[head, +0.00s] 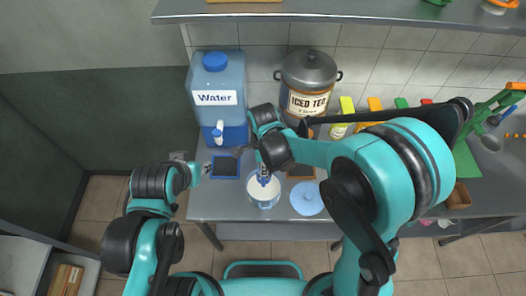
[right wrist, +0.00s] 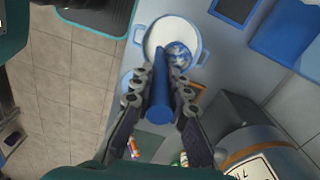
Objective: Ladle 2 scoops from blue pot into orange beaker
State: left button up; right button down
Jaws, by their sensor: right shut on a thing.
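The blue pot (head: 265,203) stands on the counter at centre, with pale contents; in the right wrist view its rim and blue side handles (right wrist: 137,35) show at the top. My right gripper (head: 264,170) is above the pot, shut on the blue ladle handle (right wrist: 160,108). The ladle's bowl (right wrist: 179,54) is inside the pot, near its right wall in the right wrist view; how deep it sits is unclear. My left gripper (head: 222,160) is left of the pot, by a dark blue-framed pad; its finger opening is unclear. I cannot make out the orange beaker.
A blue lid (head: 307,198) lies right of the pot. A brown square pad (head: 300,171) lies behind it. The water dispenser (head: 216,98) and iced tea urn (head: 309,78) stand at the back. Several bottles line the wall. My right arm covers much of the right counter.

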aim_at(263, 183)
jog(key=f+b, duration=0.2)
jog(key=f, duration=0.1)
jog(key=f+b, duration=0.5)
jog(key=f, duration=0.2)
jog(key=shift+s, duration=0.25)
jog(key=shift+f+b, duration=0.8)
jog(key=shift+b, duration=0.25)
pick_arm(q)
notch_tip(263, 183, down, 9)
jog(key=shift+s, duration=0.3)
jog(key=shift+r, duration=0.15)
pick_arm(e)
jog(key=shift+r, duration=0.25)
